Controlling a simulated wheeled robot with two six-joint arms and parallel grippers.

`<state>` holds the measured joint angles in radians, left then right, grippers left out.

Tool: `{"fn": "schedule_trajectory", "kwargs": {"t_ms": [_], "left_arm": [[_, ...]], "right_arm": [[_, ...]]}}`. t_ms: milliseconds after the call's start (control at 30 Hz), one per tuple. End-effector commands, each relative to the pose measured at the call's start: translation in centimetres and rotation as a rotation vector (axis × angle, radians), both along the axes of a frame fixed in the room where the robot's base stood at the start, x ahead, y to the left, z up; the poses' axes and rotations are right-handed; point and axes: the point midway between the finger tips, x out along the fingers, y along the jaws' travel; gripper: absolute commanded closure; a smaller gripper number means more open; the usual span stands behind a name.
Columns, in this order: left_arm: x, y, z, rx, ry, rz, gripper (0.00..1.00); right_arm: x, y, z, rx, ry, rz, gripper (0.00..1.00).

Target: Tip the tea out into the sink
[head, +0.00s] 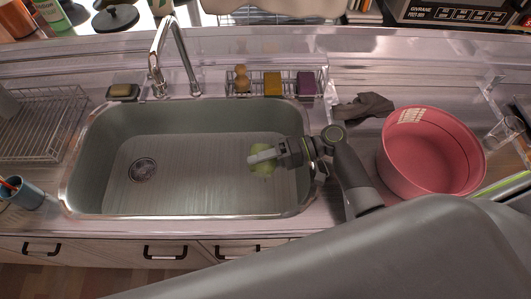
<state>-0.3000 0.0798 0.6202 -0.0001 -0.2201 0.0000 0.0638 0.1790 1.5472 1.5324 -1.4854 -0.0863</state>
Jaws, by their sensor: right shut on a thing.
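The sink (200,185) is a wide grey-green basin in the middle of the head view, with a round drain (143,170) at its left. My right gripper (262,156) reaches over the right part of the sink. It is shut on a pale green item (262,170), likely the tea vessel, which is mostly hidden by the fingers. I cannot tell its tilt, and no tea shows. My left gripper is out of view.
A chrome tap (161,60) arches over the sink's back. A wire caddy with sponges (273,84) stands behind the rim. A pink tub (432,150) and a dark cloth (362,106) lie right. A dish rack (40,125) and blue cup (22,192) are left.

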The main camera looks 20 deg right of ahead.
Motion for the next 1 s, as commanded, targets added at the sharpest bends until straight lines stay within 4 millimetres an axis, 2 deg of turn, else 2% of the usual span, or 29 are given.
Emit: {"fn": "schedule_trajectory", "kwargs": {"t_ms": [1000], "left_arm": [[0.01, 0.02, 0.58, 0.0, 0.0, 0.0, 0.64]], "right_arm": [[0.55, -0.24, 0.58, 0.049, 0.101, 0.001, 0.66]]}}
